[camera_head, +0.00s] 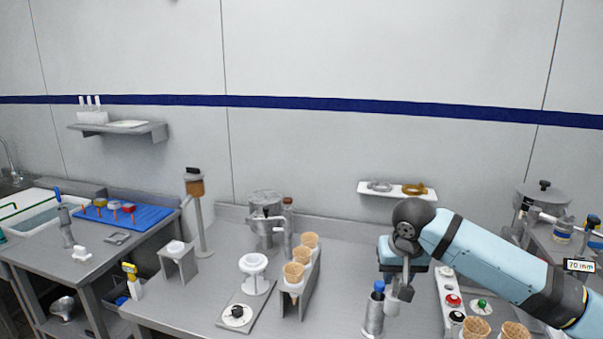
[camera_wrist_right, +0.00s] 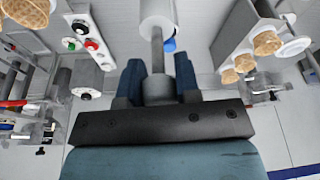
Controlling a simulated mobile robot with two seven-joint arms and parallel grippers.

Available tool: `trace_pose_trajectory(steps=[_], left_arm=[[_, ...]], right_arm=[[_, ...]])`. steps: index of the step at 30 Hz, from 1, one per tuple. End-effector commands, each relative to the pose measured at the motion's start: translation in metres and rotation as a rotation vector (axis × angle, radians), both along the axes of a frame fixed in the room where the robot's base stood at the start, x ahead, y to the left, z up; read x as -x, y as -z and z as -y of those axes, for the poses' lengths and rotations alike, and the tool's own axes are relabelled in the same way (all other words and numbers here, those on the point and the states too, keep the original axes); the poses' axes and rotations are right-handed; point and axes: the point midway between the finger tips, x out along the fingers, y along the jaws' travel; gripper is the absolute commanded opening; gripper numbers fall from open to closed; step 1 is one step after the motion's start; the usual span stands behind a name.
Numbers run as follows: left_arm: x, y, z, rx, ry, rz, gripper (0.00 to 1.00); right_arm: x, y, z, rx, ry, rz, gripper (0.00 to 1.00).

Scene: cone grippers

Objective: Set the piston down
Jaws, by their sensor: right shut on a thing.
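My right gripper (camera_head: 397,288) hangs above the steel counter (camera_head: 340,280). In the right wrist view its two dark blue fingers (camera_wrist_right: 158,85) are shut on the piston (camera_wrist_right: 158,52). The piston has a grey rod and a wide pale cylindrical head. In the head view the piston's pale end (camera_head: 392,305) shows below the gripper; the rest is largely hidden. It appears clear of the counter, though the exact gap cannot be told. A metal cylinder with a blue top (camera_head: 373,320) stands just left of the piston. My left gripper is not in view.
A rack of cones (camera_head: 300,285) stands left of the metal cylinder. A panel with red and green buttons (camera_head: 448,285) and more cones (camera_head: 477,326) lie to the right. A white stand (camera_head: 253,270) is further left. Bare counter lies between the rack and the cylinder.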

Motion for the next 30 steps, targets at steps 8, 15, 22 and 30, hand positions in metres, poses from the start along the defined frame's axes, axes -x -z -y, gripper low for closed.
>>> trace_pose_trajectory(steps=[8, 15, 22, 30], left_arm=[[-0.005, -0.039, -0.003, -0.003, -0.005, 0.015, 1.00], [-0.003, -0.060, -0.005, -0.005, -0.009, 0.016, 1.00], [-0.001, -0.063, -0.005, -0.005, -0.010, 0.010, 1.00], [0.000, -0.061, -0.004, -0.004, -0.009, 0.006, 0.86]], right_arm=[[0.074, 0.028, 0.020, -0.004, -0.034, -0.010, 0.00], [0.141, 0.040, 0.036, -0.001, -0.059, -0.002, 0.00], [0.166, 0.041, 0.042, 0.002, -0.069, 0.009, 0.00], [0.169, 0.043, 0.042, 0.000, -0.069, 0.006, 0.00]])
